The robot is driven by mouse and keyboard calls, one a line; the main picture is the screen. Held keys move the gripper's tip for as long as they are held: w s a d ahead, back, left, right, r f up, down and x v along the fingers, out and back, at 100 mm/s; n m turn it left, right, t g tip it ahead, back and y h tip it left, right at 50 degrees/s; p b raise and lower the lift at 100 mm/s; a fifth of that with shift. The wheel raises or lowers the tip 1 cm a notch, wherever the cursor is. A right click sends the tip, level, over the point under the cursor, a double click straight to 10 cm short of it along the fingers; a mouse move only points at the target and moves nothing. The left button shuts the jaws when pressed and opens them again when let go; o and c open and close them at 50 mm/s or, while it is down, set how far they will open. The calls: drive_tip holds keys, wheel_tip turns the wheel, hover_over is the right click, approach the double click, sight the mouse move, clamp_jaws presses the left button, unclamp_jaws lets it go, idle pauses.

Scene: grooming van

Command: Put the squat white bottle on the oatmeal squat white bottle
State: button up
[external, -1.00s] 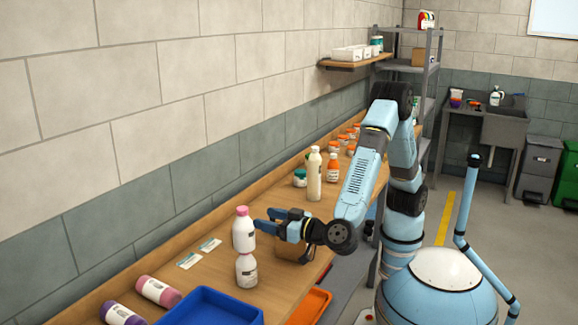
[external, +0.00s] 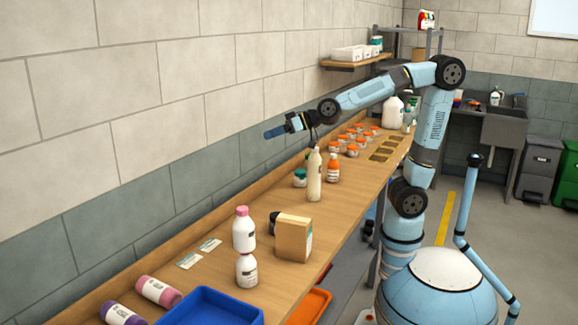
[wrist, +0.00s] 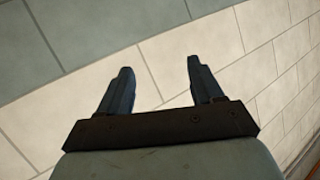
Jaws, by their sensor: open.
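A squat white bottle with a pink cap (external: 243,232) stands upright near the front of the bench. It appears to rest on top of a second squat white bottle (external: 246,271) with a dark label, directly below it in the external view. The lower bottle's cap is mostly hidden where the two meet. My gripper (external: 275,132) is raised high above the back of the bench, close to the wall and well away from both bottles. In the wrist view my gripper (wrist: 160,82) is open and empty, with only wall blocks behind its fingers.
A cardboard box (external: 293,238) stands right of the bottles, with a dark round object (external: 273,222) behind it. A tall cream bottle (external: 314,176) and several orange-lidded jars are farther back.

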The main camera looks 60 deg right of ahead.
drive_tip(key=s+d+f+m+g+h, duration=0.1)
drive_tip(key=s+d+f+g+h, duration=0.1)
drive_tip(key=s+d, duration=0.4)
drive_tip(key=s+d+f+m+g+h, duration=0.1)
drive_tip(key=s+d+f, duration=0.3)
drive_tip(key=d, duration=0.9)
drive_tip(key=s+d+f+m+g+h, duration=0.1)
drive_tip(key=s+d+f+g+h, duration=0.2)
drive_tip(key=s+d, duration=0.7)
drive_tip(key=shift+s+f+h, duration=0.25)
drive_tip(key=shift+f+h, duration=0.15)
drive_tip(key=shift+h, duration=0.2)
